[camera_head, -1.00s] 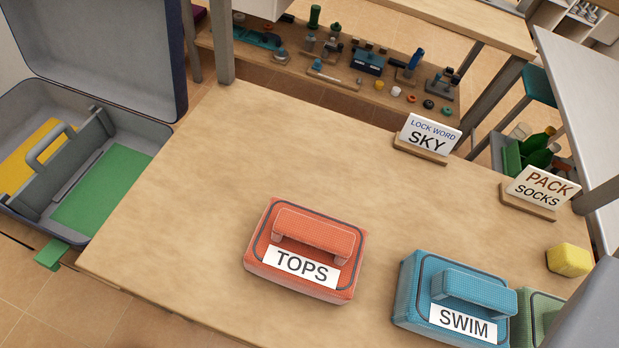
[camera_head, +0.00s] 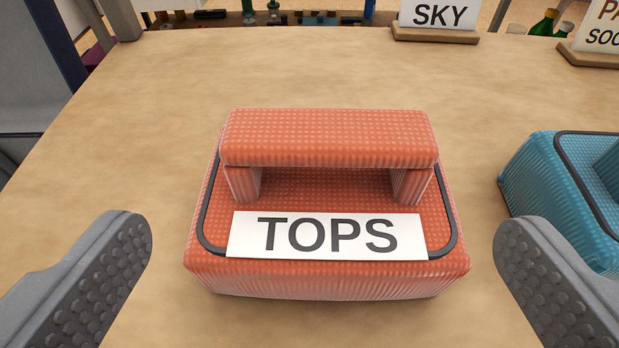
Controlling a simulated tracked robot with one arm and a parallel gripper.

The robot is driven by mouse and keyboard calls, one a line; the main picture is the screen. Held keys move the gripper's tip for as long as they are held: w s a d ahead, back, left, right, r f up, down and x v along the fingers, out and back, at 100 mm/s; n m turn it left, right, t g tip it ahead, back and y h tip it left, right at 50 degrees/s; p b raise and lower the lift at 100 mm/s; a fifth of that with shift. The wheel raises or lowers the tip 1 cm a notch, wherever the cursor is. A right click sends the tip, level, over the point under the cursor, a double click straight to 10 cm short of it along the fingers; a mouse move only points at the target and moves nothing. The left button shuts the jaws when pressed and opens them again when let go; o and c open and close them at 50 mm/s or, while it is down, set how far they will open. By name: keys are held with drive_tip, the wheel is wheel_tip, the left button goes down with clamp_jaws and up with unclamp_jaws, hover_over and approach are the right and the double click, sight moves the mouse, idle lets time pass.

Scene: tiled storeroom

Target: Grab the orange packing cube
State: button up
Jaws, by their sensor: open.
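The orange packing cube (camera_head: 330,278) lies flat on the wooden table in the middle of the view. It has a raised padded handle (camera_head: 330,138) on top and a white label reading TOPS. My gripper (camera_head: 320,250) is open, with one grey studded finger at the lower left and the other at the lower right. The fingers show on either side of the cube, with gaps between them and it. Nothing is between the fingers and the cube that I can see.
A blue packing cube (camera_head: 575,195) sits to the right, close to my right finger. A SKY sign (camera_head: 436,16) and a partly cut-off sign (camera_head: 598,35) stand at the far edge of the table (camera_head: 130,130). The table is clear left of and behind the orange cube.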

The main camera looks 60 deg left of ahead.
sight(328, 150)
drive_tip(key=b+x, duration=0.1)
drive_tip(key=x, duration=0.3)
drive_tip(key=shift+w, duration=0.1)
drive_tip(key=shift+b+x, duration=1.15)
drive_tip(key=shift+x, duration=1.55)
drive_tip(key=shift+r, duration=0.2)
drive_tip(key=c, duration=1.1)
drive_tip(key=shift+r, duration=0.1)
